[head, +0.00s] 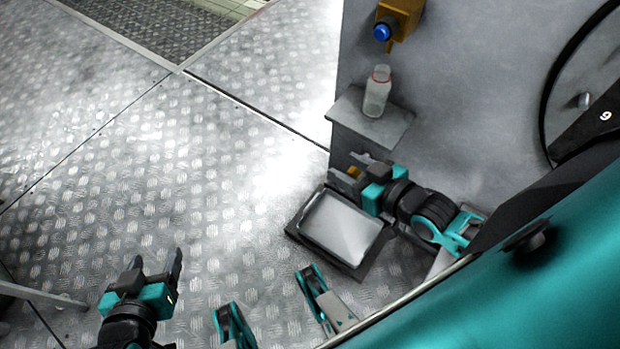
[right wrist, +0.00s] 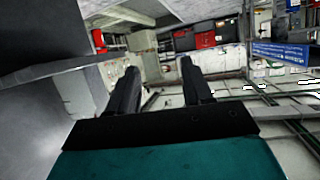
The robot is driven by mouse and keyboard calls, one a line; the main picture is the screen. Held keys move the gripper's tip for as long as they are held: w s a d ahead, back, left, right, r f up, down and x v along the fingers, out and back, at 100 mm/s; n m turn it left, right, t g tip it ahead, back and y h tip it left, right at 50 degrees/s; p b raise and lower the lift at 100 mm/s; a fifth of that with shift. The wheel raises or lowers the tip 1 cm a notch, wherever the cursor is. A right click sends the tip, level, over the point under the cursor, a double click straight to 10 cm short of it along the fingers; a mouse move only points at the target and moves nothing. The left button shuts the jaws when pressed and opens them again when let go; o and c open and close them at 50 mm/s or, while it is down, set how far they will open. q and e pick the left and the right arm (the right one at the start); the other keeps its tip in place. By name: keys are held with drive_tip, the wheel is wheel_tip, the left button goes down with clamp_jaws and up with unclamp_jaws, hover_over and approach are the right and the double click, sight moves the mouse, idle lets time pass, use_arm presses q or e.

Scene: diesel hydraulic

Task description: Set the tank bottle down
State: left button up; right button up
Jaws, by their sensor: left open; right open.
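The tank bottle (head: 376,92), pale and translucent with a red ring near its neck, stands upright on a small grey shelf (head: 391,124) fixed to the grey tank wall. My right gripper (head: 353,166) is just below the front of the shelf, apart from the bottle. It is open and empty; its two dark fingers (right wrist: 158,85) show in the right wrist view with nothing between them. My left gripper (head: 160,264) is open and empty above the floor at the lower left. The bottle is not seen in the right wrist view.
An ochre valve with a blue knob (head: 382,31) juts from the wall above the bottle. A shallow metal tray (head: 342,226) lies on the floor below the shelf, beside my right arm. The shelf edge (right wrist: 60,75) shows close by in the right wrist view.

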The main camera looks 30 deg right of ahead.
drive_tip(key=a+g, duration=0.2)
drive_tip(key=a, duration=0.7)
drive_tip(key=shift+s+a+r+h, duration=0.2)
drive_tip(key=shift+s+a+h, duration=0.15)
drive_tip(key=shift+s, duration=0.1)
